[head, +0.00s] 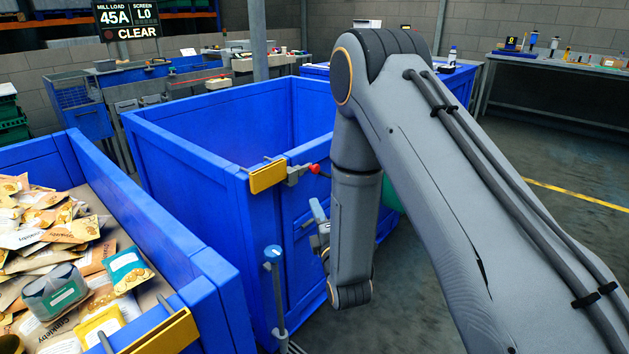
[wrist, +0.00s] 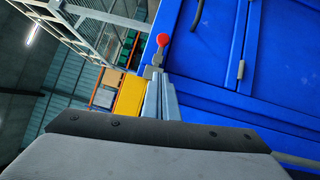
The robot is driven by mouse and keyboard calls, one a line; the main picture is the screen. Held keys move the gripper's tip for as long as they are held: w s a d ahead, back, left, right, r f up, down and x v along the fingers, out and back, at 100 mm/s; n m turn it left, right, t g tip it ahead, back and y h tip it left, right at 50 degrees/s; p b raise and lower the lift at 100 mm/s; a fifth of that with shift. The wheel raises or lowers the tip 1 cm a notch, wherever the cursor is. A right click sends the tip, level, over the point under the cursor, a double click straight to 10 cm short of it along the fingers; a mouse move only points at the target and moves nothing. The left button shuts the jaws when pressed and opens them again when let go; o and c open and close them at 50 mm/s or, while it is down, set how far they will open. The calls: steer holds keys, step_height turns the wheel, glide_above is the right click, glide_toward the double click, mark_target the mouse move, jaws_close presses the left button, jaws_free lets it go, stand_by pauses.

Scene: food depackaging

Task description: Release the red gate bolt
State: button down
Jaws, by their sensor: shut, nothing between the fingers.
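The red gate bolt knob (head: 315,168) sits on a grey latch (head: 297,174) at the top edge of the empty blue bin (head: 215,100), beside a yellow plate (head: 268,176). In the wrist view the red knob (wrist: 163,40) shows upper centre, with the yellow plate (wrist: 130,97) lower left of it. My gripper (head: 316,205) is below the knob in the head view, close to the bin's front panel, partly hidden by my arm. Its fingers (wrist: 160,80) are together in the wrist view, with nothing between them. They look apart from the knob; the exact gap is unclear.
A second blue bin (head: 170,225) full of food pouches (head: 60,260) stands at left, with its own yellow plate (head: 165,335). Open floor (head: 550,240) lies right of my arm. A wall screen (head: 128,18) reads CLEAR.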

steer(key=w+d+p+x, duration=0.1)
steer(key=d+p+x, duration=0.1)
steer(key=x, duration=1)
steer(key=shift+w+d+r, duration=0.25)
steer(key=shift+w+d, duration=0.05)
steer(key=w+d+b, duration=0.1)
steer(key=w, duration=0.1)
steer(key=w+d, duration=0.1)
steer(key=d, duration=0.1)
steer(key=shift+w+b, duration=0.35)
steer(key=shift+w, duration=0.05)
